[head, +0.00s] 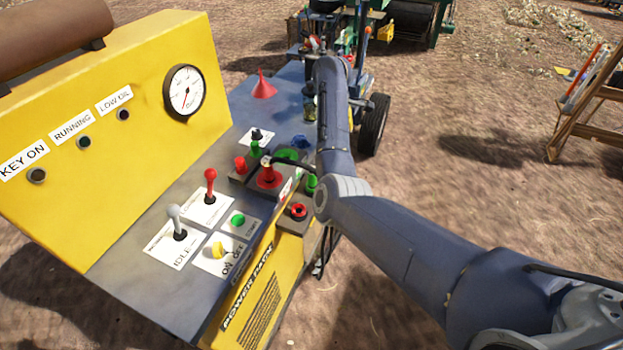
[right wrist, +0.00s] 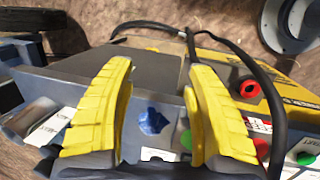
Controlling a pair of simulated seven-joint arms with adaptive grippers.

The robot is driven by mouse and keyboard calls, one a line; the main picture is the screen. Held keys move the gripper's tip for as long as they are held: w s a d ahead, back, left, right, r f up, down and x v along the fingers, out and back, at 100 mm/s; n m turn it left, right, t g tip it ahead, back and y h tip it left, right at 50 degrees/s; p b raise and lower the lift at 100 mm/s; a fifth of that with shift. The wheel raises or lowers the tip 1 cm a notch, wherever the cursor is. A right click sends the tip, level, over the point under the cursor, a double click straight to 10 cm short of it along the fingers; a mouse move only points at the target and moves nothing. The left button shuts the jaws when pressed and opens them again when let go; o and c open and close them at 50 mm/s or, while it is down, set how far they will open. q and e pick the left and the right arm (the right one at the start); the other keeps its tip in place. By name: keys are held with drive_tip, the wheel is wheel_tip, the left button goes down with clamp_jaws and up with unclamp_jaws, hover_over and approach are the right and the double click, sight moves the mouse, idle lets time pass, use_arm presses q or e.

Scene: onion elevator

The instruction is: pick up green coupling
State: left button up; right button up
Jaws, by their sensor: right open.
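Several green parts are in view, and I cannot tell for sure which is the green coupling. In the head view, a green round part (head: 286,156) sits behind a red one on the console, partly covered by my right arm. Another green part (head: 311,184) lies at the console's edge by the arm. In the right wrist view, a green part (right wrist: 186,140) is partly hidden by the right finger, and a green round part (right wrist: 306,158) is at lower right. My right gripper (right wrist: 163,75) is open, with nothing held between its yellow fingers. My left gripper is out of view.
A blue socket (right wrist: 152,121) shows between the fingers, and a red socket (right wrist: 247,88) to the right. A black hose (right wrist: 275,100) curves beside the right finger. The console has levers, a red funnel (head: 263,87) and a tall yellow gauge panel (head: 130,180).

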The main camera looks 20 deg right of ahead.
wheel_tip(320, 180, up, 13)
drive_tip(key=a+n, duration=0.1)
drive_tip(key=m+y, duration=0.1)
drive_tip(key=y, duration=0.1)
hover_over(312, 179)
drive_tip(key=shift+g, duration=0.4)
drive_tip(key=f, duration=1.3)
drive_tip(key=w+f, duration=0.1)
drive_tip(key=f, duration=0.5)
drive_tip(key=shift+d+f, duration=0.2)
drive_tip(key=shift+f, duration=0.2)
drive_tip(key=shift+w+f, duration=0.2)
drive_tip(key=shift+f, duration=3.1)
drive_tip(key=shift+o, duration=0.3)
clamp_jaws()
